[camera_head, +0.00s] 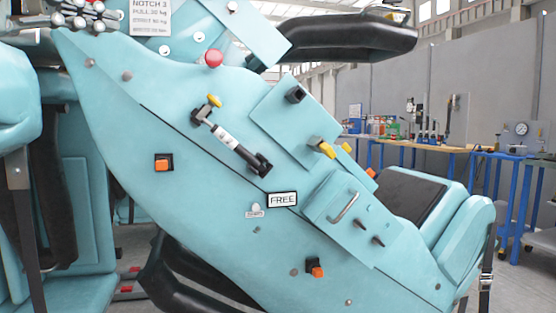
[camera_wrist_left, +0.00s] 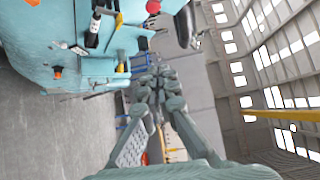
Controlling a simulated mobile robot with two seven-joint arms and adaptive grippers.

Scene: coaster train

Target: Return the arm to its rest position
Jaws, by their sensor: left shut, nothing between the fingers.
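My left gripper (camera_wrist_left: 156,76) shows in the wrist view as grey-green jointed fingers. They are drawn together with nothing between them, and the wall lies beyond. The teal coaster car (camera_head: 130,160) fills much of the head view. It also shows at the upper left of the wrist view (camera_wrist_left: 40,35), and the gripper appears clear of it. My right gripper is in neither view.
The car side carries a red knob (camera_head: 214,58), a black lever (camera_head: 232,145), a FREE label (camera_head: 283,199) and a metal handle (camera_head: 346,206). A black padded bar (camera_head: 350,38) overhangs it. A blue-legged workbench (camera_head: 440,147) stands behind at right. Grey floor (camera_wrist_left: 50,130) is open.

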